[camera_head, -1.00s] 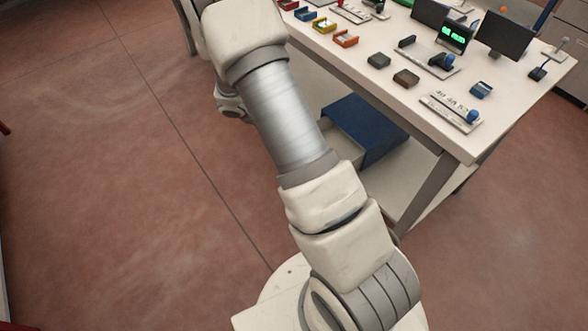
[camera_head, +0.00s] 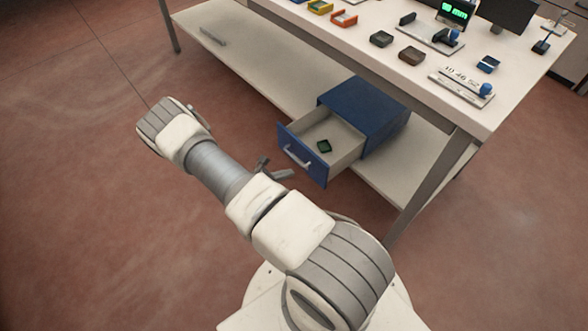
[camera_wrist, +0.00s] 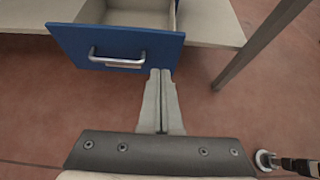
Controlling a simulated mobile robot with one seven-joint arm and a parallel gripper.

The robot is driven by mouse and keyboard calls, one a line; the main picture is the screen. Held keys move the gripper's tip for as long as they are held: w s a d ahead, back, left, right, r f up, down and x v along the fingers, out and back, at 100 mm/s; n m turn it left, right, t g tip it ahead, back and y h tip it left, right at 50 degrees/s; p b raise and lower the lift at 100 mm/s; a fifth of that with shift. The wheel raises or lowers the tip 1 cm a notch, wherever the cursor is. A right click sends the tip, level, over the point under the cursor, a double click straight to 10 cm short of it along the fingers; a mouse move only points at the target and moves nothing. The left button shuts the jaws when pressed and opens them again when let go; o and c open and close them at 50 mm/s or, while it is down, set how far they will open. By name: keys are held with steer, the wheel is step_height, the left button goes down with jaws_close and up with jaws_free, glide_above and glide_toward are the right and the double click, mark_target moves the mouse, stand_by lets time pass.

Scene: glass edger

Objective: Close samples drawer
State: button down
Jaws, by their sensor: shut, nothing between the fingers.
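The samples drawer (camera_head: 304,159) is blue-fronted and pulled out from a blue cabinet (camera_head: 369,107) on the shelf under the workbench. A small dark green block (camera_head: 324,146) lies inside it. The silver handle (camera_head: 296,157) crosses the drawer front, and it also shows in the wrist view (camera_wrist: 117,64). My gripper (camera_wrist: 162,72) is shut and empty. In the wrist view its fingertips overlap the lower right part of the drawer front (camera_wrist: 160,50), right of the handle. I cannot tell whether they touch it. In the head view my gripper (camera_head: 279,168) is partly hidden by my arm.
The workbench top (camera_head: 380,66) holds small trays, blocks, devices and monitors. A bench leg (camera_head: 428,185) stands right of the cabinet. The lower shelf (camera_head: 260,60) is mostly bare left of the cabinet. Open floor lies left.

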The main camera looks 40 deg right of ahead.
steer(key=b, duration=0.2)
glide_toward(318, 161)
step_height(318, 161, down, 4)
steer(key=d, duration=0.2)
steer(key=shift+w+d+r+b, duration=0.1)
steer(key=shift+d+b, duration=0.1)
steer(key=shift+d, duration=0.3)
steer(key=shift+w+d+r+b, duration=0.1)
steer(key=shift+d+b, duration=0.1)
steer(key=shift+d, duration=0.3)
steer(key=shift+d+r, duration=0.1)
steer(key=shift+d, duration=0.6)
